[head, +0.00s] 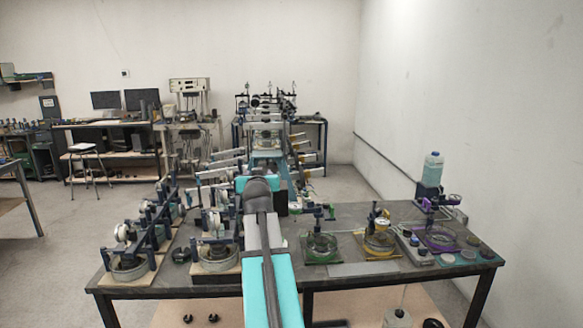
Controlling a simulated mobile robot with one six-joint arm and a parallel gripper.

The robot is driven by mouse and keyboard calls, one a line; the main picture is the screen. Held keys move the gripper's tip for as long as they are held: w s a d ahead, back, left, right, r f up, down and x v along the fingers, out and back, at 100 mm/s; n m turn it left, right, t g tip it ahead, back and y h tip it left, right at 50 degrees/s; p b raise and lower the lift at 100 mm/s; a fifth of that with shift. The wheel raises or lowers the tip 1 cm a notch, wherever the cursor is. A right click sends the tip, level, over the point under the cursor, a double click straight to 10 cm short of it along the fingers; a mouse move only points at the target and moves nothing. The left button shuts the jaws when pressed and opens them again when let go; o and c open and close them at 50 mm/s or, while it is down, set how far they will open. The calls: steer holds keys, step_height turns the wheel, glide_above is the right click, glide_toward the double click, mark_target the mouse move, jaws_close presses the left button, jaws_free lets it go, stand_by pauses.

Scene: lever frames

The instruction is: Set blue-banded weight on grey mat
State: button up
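A flat grey rectangle, which looks like the grey mat (362,269), lies at the front edge of the dark table, right of my arm. Nothing is seen standing on it. Several small round pieces that may be weights stand at the table's right end, around a purple-based stand (436,238). They are too small for me to tell a blue band on any of them. My arm reaches forward over the table's middle. My gripper cannot be made out; my own arm links hide that area.
The dark table (345,217) also bears a green-based stand (320,259), a yellow-based stand (379,254) and a bottle of pale blue liquid (432,170). Blue lever frames with round basins (131,268) crowd its left side. A white wall closes off the right.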

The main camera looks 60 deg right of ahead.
steer(key=w+a+f+n+t+y, duration=0.25)
steer(key=w+a, duration=0.35)
steer(key=a, duration=0.5)
steer(key=w+a+f+n+t+y, duration=0.1)
steer(key=w+a+f+n+y, duration=0.15)
steer(key=w+a, duration=0.6)
steer(key=w+a+f+n+t+y, duration=0.2)
steer(key=w+a+f+y, duration=0.1)
steer(key=a, duration=1.1)
steer(key=w+a+f+n+y+b, duration=0.1)
steer(key=a+f+b, duration=0.4)
steer(key=a, duration=0.5)
steer(key=w+a+f+n+y+b, duration=0.1)
steer(key=a+f+b, duration=0.4)
steer(key=a, duration=0.5)
step_height(320, 180, down, 2)
steer(key=n+y, duration=0.1)
steer(key=y, duration=0.1)
steer(key=shift+w+t+y, duration=0.3)
steer(key=shift+t, duration=0.05)
steer(key=shift+f, duration=0.1)
